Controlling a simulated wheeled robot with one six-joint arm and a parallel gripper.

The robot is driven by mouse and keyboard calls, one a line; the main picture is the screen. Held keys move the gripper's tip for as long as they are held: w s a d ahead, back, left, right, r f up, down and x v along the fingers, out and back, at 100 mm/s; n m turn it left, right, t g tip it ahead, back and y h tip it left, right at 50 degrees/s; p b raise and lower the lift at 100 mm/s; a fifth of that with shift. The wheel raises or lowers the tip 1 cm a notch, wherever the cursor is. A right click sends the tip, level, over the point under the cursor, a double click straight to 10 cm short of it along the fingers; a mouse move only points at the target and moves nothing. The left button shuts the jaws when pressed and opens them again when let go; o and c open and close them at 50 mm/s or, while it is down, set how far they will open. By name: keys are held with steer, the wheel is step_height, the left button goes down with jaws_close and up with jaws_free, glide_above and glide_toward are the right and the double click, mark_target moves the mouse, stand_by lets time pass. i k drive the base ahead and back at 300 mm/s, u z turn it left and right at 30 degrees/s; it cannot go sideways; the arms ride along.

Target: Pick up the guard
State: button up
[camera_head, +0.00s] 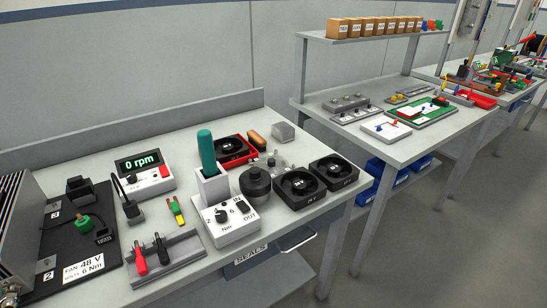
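I cannot tell for sure which thing is the guard. A light grey, block-like piece (283,131) lies at the back right of the near bench and may be it. Two square black fans (300,187) (333,172) lie flat at the bench's right front. A third black fan-like piece (230,147) sits in a red tray (252,156) behind them. Small grey pieces (277,163) lie between the tray and the fans, too small to make out. My gripper is not in view.
A white torque box (227,224), a dark round piece (255,184), a green-handled tool in a white holder (211,185), and a grey rack (168,260) crowd the bench (75,165). A "0 rpm" meter (147,172) stands left. A second bench (440,140) is at right.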

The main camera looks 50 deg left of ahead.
mark_target(271, 162)
steer(key=u, duration=0.5)
steer(key=i, duration=0.75)
steer(key=u, duration=1.25)
steer(key=i, duration=0.5)
steer(key=u, duration=0.45)
